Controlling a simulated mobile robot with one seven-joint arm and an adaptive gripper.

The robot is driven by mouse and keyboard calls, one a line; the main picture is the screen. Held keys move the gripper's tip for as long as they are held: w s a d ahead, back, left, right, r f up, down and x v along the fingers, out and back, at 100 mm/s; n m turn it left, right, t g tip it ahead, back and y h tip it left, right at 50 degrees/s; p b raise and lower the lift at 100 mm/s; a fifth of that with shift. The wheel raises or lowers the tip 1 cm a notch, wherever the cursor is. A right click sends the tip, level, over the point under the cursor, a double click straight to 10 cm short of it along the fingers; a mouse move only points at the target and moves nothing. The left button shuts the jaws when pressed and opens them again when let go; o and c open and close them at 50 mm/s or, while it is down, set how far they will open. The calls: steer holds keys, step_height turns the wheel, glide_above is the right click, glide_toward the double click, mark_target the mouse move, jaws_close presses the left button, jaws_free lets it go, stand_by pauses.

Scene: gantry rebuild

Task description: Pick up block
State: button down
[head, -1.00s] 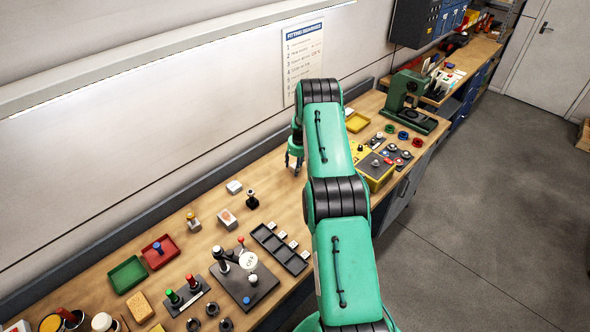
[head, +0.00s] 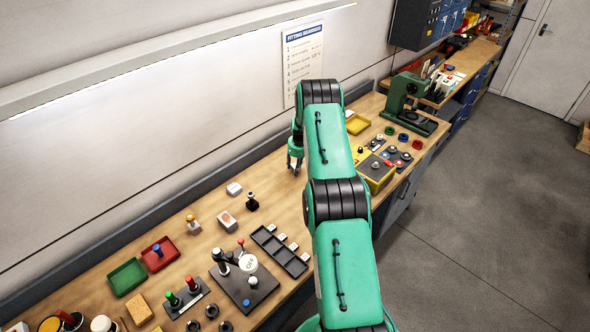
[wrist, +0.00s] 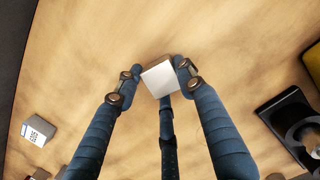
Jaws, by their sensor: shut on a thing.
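A small block (wrist: 160,80) with a plain white top face and a brownish side is between the fingers in the wrist view. My gripper (wrist: 158,71) is shut on it, with blue fingers touching it from both sides and a third finger below it in the picture. The wood bench top shows behind the block; I cannot tell whether the block touches it. In the head view my gripper (head: 295,167) is low over the bench near the wall, left of my green arm.
Another pale block (wrist: 38,131) with printed marks lies left in the wrist view. Left of my gripper in the head view are a white block (head: 234,188), a marked block (head: 227,218) and a black slotted tray (head: 279,250). A yellow box (head: 376,173) stands to the right.

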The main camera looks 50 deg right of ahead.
step_height(320, 180, up, 2)
steer(key=shift+w+r+b, duration=0.1)
steer(key=shift+r+b, duration=0.1)
steer(key=shift+b, duration=0.1)
steer(key=shift+r, duration=0.35)
steer(key=s+a, duration=0.3)
steer(key=s, duration=0.1)
steer(key=s+a+r+b, duration=0.1)
steer(key=s+a, duration=0.2)
steer(key=s, duration=0.1)
steer(key=s+a+b, duration=0.1)
steer(key=s+a, duration=0.2)
steer(key=s, duration=0.1)
steer(key=shift+s+a+r, duration=0.2)
steer(key=shift+s+a, duration=0.15)
steer(key=shift+a, duration=0.05)
